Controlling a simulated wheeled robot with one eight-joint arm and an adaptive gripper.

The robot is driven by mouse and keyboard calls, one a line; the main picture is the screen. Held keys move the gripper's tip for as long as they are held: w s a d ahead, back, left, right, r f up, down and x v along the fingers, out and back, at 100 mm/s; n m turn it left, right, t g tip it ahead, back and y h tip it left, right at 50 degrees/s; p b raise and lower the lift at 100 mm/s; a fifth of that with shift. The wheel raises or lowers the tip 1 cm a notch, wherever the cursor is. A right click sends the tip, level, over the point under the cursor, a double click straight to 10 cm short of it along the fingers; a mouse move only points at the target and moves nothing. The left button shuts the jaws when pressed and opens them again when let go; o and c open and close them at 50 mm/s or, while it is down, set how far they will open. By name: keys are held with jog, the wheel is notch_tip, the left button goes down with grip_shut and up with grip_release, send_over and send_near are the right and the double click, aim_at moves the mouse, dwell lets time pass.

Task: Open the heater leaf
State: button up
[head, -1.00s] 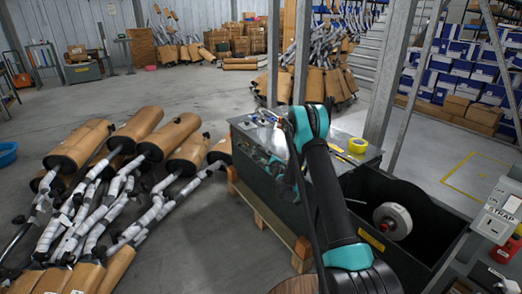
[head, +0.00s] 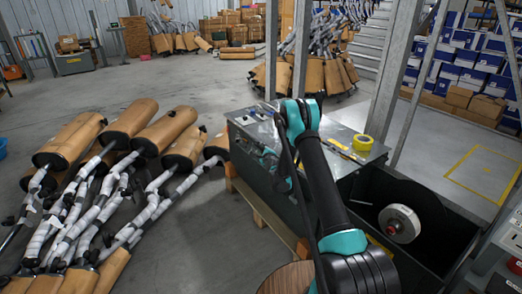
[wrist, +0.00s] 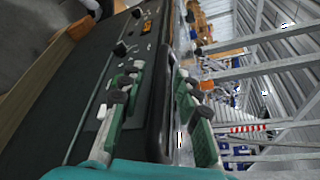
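I cannot single out the heater leaf with certainty. A dark grey cabinet (head: 253,185) on a wooden pallet stands at the centre of the head view, with small items on its top. In the wrist view a dark panel (wrist: 75,95) with black knobs and an orange label fills the left. My gripper (wrist: 158,105) shows two green fingers with dark pads, spread apart. A black edge or bar (wrist: 168,65) shows between them; I cannot tell whether they touch it. In the head view my arm hides most of the gripper, over the cabinet's top.
Yellow tape (head: 362,142) sits on the cabinet's top. A dark open bin (head: 447,240) with a white reel (head: 399,223) is right of my arm. Wrapped mufflers (head: 75,140) lie at left. A steel post (head: 391,75) stands behind. The floor beyond is partly clear.

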grip_shut()
jog(key=shift+r, duration=0.1)
jog(key=shift+r, duration=0.5)
jog(key=w+d+r+m+g+y, duration=0.1)
jog(key=w+d+r+m, duration=0.15)
jog(key=r, duration=0.45)
jog(key=w+d+r+m+g+y, duration=0.1)
jog(key=d+r+m, duration=0.15)
jog(key=r, duration=0.45)
jog(key=w+d+r+m+g+y, duration=0.1)
jog(key=w+d+r+m, duration=0.15)
jog(key=r, duration=0.45)
jog(key=w+d+r+m+g+y, duration=0.1)
jog(key=w+d+r, duration=0.3)
jog(key=d, duration=0.4)
jog(key=shift+w+d+r+m+y, duration=0.2)
jog(key=shift+w+r+m+y, duration=0.15)
jog(key=shift+r+m, duration=0.45)
jog(key=shift+r, duration=0.1)
